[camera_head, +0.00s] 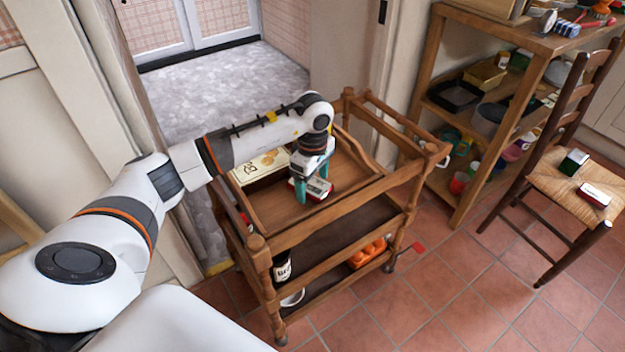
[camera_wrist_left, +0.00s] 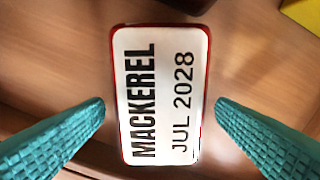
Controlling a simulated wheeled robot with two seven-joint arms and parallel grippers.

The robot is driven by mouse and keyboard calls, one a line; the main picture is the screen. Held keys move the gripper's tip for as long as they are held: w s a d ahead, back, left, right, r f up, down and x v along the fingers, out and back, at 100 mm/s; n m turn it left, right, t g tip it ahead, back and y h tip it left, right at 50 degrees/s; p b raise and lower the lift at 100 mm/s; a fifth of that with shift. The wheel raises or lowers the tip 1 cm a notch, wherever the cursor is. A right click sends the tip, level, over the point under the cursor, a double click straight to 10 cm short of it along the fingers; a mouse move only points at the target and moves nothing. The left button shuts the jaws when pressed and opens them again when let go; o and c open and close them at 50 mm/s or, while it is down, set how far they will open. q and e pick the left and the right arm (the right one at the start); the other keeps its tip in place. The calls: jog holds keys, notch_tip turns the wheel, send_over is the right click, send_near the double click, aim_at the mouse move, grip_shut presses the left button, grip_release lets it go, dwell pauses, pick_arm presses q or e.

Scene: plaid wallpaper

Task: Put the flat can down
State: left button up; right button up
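The flat can (camera_head: 319,188) is a red-rimmed tin in the wooden top tray (camera_head: 272,207) of the trolley. In the left wrist view the can (camera_wrist_left: 160,95) shows a white label reading "MACKEREL JUL 2028", and it seems to lie flat on the wood. My left gripper (camera_head: 312,182) is right over the can, pointing down. Its two teal fingers stand on either side of the can's near part, with a narrow gap on each side in the wrist view. My right gripper is not in view.
A yellowish box (camera_head: 262,167) lies in the tray behind my gripper. A chair (camera_head: 575,185) with two small boxes and a filled shelf unit (camera_head: 433,60) stand to the right.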

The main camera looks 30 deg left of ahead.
aim_at(313, 184)
pick_arm(q)
jog(key=shift+r, duration=0.4)
notch_tip(313, 184, up, 12)
jog(key=p, duration=0.2)
jog(key=shift+f, duration=0.25)
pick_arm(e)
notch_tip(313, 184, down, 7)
pick_arm(q)
jog(key=shift+f, duration=0.1)
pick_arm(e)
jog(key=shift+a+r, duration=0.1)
